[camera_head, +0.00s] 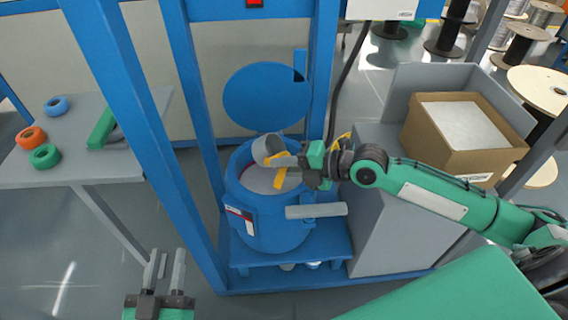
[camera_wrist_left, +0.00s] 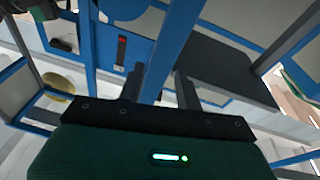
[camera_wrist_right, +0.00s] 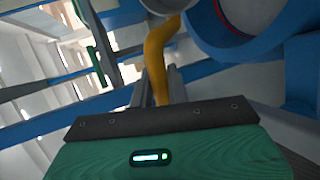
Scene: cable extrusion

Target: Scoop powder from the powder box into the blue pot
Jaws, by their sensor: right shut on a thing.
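The blue pot (camera_head: 268,222) stands on a blue stand with its round lid (camera_head: 267,92) raised behind it. Pale material shows inside its mouth. My right gripper (camera_head: 306,166) is shut on the yellow handle of a grey scoop (camera_head: 268,148), which is over the pot's mouth and tilted. The yellow handle (camera_wrist_right: 155,60) runs between the fingers in the right wrist view. Whether powder is in the scoop cannot be told. The powder box (camera_head: 455,138), a brown carton with white powder, sits at the right. My left gripper (camera_head: 164,272) is open and empty at the bottom left.
A blue frame post (camera_head: 125,90) rises left of the pot. A grey table (camera_head: 75,155) with several tape rolls (camera_head: 45,155) stands at the left. A grey cabinet (camera_head: 385,225) stands right of the pot, below my right arm. Cable spools (camera_head: 520,45) are at the back right.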

